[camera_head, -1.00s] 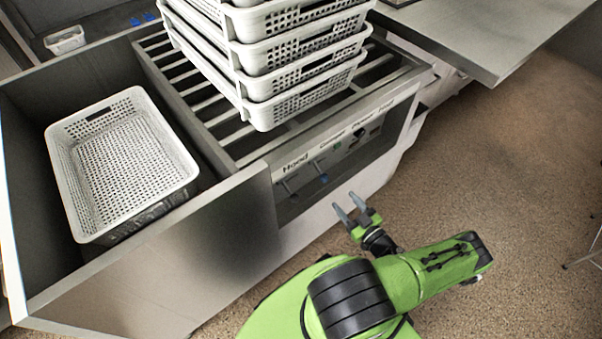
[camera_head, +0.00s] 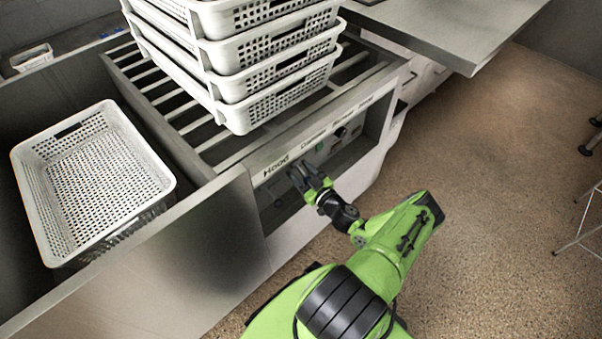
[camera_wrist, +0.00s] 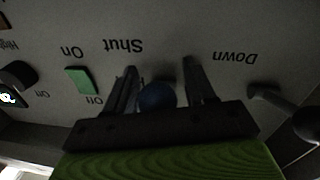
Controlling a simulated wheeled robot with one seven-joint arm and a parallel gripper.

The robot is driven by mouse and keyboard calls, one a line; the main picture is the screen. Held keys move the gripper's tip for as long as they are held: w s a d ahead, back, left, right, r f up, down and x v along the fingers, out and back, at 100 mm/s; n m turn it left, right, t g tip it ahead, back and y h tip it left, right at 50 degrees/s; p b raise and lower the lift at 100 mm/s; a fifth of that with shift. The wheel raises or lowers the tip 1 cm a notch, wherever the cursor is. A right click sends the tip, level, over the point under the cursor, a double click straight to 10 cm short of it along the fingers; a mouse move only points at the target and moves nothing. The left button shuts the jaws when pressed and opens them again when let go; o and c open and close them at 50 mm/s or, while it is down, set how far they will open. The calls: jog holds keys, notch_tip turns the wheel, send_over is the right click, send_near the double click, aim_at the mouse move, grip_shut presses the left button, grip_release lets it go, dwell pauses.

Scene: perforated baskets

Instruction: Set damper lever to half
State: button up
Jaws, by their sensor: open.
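The damper lever's round blue knob (camera_wrist: 156,97) shows in the wrist view, which is upside down. It sits between the two fingers of my gripper (camera_wrist: 160,67), near the printed word "Shut". My gripper is open, with one finger on each side of the knob; whether either touches it I cannot tell. In the head view my gripper (camera_head: 304,174) is at the control panel (camera_head: 272,211) and hides the blue knob.
A dark-knobbed lever (camera_wrist: 304,123) stands beside my gripper by the word "Down". A green switch (camera_wrist: 79,81) and a dark dial (camera_wrist: 18,75) are on the other side. Stacked white baskets (camera_head: 290,99) stand above the panel; another basket (camera_head: 160,185) lies left.

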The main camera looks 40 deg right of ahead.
grip_shut()
jog(key=g+p, duration=0.1)
jog(key=p, duration=0.2)
jog(key=r+g+p, duration=0.1)
jog(key=p, duration=0.2)
jog(key=shift+s+r, duration=0.25)
jog(key=shift+s, duration=0.05)
jog(key=g+p, duration=0.2)
jog(key=p, duration=0.2)
jog(key=shift+s+r, duration=0.1)
jog(key=shift+r, duration=0.1)
jog(key=shift+s+g+p, duration=0.1)
jog(key=shift+g+p, duration=0.8)
jog(key=shift+p, duration=0.1)
jog(key=shift+f, duration=0.1)
grip_release()
